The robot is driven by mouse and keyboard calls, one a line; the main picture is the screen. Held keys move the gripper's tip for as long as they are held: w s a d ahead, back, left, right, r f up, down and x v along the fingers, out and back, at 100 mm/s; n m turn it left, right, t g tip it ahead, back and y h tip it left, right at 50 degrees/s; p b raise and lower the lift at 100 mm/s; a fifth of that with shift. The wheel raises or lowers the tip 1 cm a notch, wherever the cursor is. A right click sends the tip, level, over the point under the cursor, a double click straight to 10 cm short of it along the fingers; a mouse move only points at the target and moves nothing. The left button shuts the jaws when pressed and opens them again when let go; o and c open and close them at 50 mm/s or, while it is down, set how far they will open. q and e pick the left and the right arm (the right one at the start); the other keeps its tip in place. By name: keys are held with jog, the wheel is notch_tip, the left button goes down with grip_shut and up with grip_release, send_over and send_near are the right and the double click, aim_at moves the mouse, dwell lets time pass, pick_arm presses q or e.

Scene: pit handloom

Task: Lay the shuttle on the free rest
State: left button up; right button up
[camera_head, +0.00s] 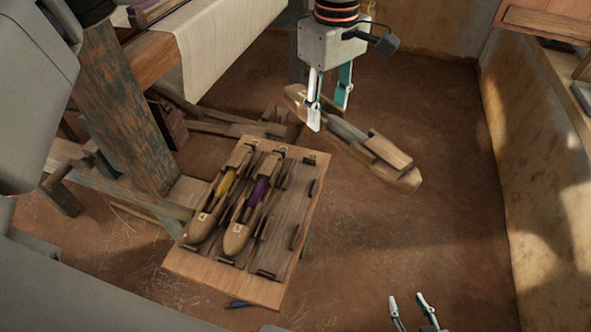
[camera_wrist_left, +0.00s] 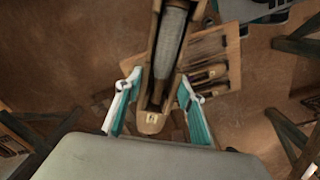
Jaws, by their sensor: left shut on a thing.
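A wooden shuttle with a grey bobbin (camera_head: 392,156) is held up in the air, to the upper right of the rest board (camera_head: 222,275). My left gripper (camera_head: 327,110) is shut on the shuttle near one end; the wrist view shows the shuttle (camera_wrist_left: 158,88) between the fingers (camera_wrist_left: 155,100). The board carries a shuttle with yellow yarn (camera_head: 217,200) and one with purple yarn (camera_head: 251,204) in its left and middle rests. The right-hand rest (camera_head: 282,217) is empty. My right gripper (camera_head: 413,312) is open and empty at the bottom edge, fingers apart.
The loom's wooden post (camera_head: 127,110) and beams stand left of the board. White cloth (camera_head: 225,45) hangs at the top. A wall (camera_head: 540,180) runs along the right. The earth floor (camera_head: 440,230) right of the board is clear. A small dark-blue item (camera_head: 239,304) lies below the board.

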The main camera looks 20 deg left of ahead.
pick_arm(q)
jog(key=shift+s+a+f+m+b, duration=0.1)
jog(key=shift+a+f+m+b, duration=0.8)
jog(key=shift+f+m, duration=2.05)
jog(key=shift+s+a+f+m+b, duration=0.15)
jog(key=shift+a+f+m+b, duration=0.7)
jog(key=shift+f, duration=4.05)
jog(key=shift+s+a+f+m+b, duration=0.1)
jog(key=shift+a+f+m+b, duration=0.45)
jog(key=shift+a+f+m, duration=2.25)
jog(key=shift+n, duration=0.8)
jog(key=d+f, duration=0.1)
jog(key=f, duration=0.1)
jog(key=d+f, duration=0.1)
jog(key=d, duration=0.1)
jog(key=shift+f, duration=0.4)
jog(key=shift+f+b, duration=0.55)
jog(key=shift+f, duration=0.65)
jog(key=o, duration=1.4)
